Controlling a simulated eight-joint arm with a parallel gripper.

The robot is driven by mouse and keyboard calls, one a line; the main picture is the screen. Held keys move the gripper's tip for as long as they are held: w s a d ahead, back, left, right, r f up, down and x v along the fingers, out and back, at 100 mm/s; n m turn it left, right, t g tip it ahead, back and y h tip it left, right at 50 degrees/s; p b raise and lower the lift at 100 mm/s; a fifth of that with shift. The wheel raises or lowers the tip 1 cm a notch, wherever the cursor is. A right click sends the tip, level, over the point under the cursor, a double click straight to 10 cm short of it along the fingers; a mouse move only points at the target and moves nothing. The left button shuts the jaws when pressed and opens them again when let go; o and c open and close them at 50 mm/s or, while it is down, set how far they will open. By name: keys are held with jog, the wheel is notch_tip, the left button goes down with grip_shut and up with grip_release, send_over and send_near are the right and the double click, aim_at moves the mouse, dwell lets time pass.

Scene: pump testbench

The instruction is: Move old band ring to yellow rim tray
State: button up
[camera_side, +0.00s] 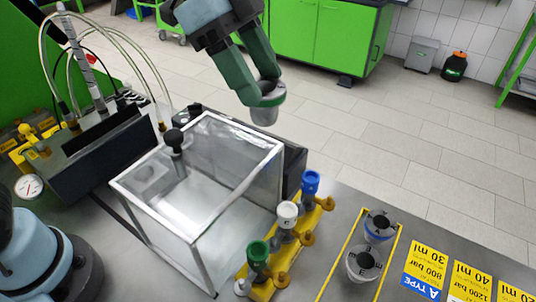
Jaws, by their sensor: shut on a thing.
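My gripper (268,97) is at the top middle, high above the floor side of the bench. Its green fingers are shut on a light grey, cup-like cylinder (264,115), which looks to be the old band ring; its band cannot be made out. The yellow rim tray (339,256) lies on the bench at the lower right, apart from my gripper. Two round parts are inside its rim: one with a blue band (380,226) at the back and a pale grey one (363,262) in front.
A clear-walled box (200,180) stands below and left of my gripper. A yellow manifold with blue (311,183), white and green knobs stands between box and tray. Yellow label cards (428,264) lie right of the tray. A black pump block with hoses (100,155) is at the left.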

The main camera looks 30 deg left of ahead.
jog(key=s+d+f+m+g, duration=0.1)
jog(key=s+d+m+g, duration=0.3)
jog(key=d, duration=0.6)
jog(key=s+d+f+m+t, duration=0.1)
jog(key=s+d+f+m, duration=0.3)
jog(key=d, duration=0.6)
jog(key=shift+n, duration=0.7)
jog(key=shift+s+d+f, duration=0.1)
jog(key=shift+s+f, duration=0.05)
jog(key=shift+f, duration=2.55)
jog(key=shift+s+a+f, duration=0.1)
jog(key=shift+s+f, duration=0.1)
jog(key=shift+f, duration=2.45)
jog(key=shift+s+d+f, duration=0.1)
jog(key=shift+s+f, duration=0.05)
jog(key=shift+f, duration=2.55)
jog(key=shift+f, duration=1.3)
jog(key=o, duration=1.2)
jog(key=shift+o, duration=0.2)
notch_tip(320, 180, up, 7)
